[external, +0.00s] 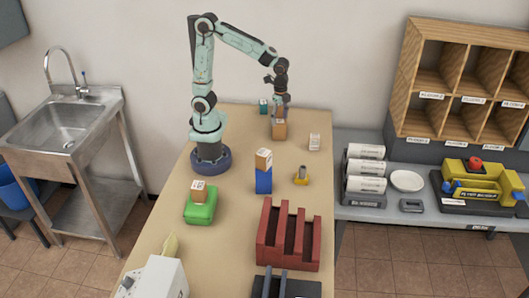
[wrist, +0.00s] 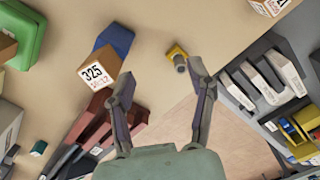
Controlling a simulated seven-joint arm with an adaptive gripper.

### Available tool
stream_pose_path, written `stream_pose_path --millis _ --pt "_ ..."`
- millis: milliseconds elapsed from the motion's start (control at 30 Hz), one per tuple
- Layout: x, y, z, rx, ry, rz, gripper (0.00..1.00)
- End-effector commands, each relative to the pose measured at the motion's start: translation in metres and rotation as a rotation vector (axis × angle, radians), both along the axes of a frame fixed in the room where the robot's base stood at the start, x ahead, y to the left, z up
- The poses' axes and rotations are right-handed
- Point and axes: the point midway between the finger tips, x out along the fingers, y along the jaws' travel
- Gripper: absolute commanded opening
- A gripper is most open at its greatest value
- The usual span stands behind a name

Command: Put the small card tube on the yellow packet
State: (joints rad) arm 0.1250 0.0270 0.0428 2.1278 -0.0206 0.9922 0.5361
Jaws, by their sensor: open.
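A small yellow packet (external: 300,181) lies on the table right of the blue block. A short grey-brown cylinder, which looks like the small card tube (external: 303,170), stands on it. In the wrist view the yellow packet (wrist: 174,50) shows with the tube (wrist: 180,63) on it, seen beyond my fingers. My gripper (external: 280,106) is at the far end of the table, above or close to a brown box (external: 279,131), well apart from the packet. Its two fingers (wrist: 160,70) are spread, with nothing visible between them.
A blue block (external: 263,182) bears a cardboard box (external: 264,156). A green block (external: 200,208) with another box is at left. A red slotted rack (external: 290,250) stands in front. A small white box (external: 314,142) is near the right edge. Bare table surrounds the packet.

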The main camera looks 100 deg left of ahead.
Motion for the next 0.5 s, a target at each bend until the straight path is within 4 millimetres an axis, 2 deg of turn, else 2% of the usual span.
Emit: stream_pose_path --millis 33,100,233,367,500 --pt "-0.027 0.008 0.011 0.005 -0.011 0.113 0.55" --pt "-0.063 0.018 0.018 0.017 -0.012 0.278 0.55" --pt "-0.116 0.029 0.018 0.038 -0.018 0.527 0.55" --pt "-0.145 0.035 0.014 0.053 -0.021 0.670 0.55" --pt "-0.152 0.036 0.012 0.057 -0.021 0.712 0.55"
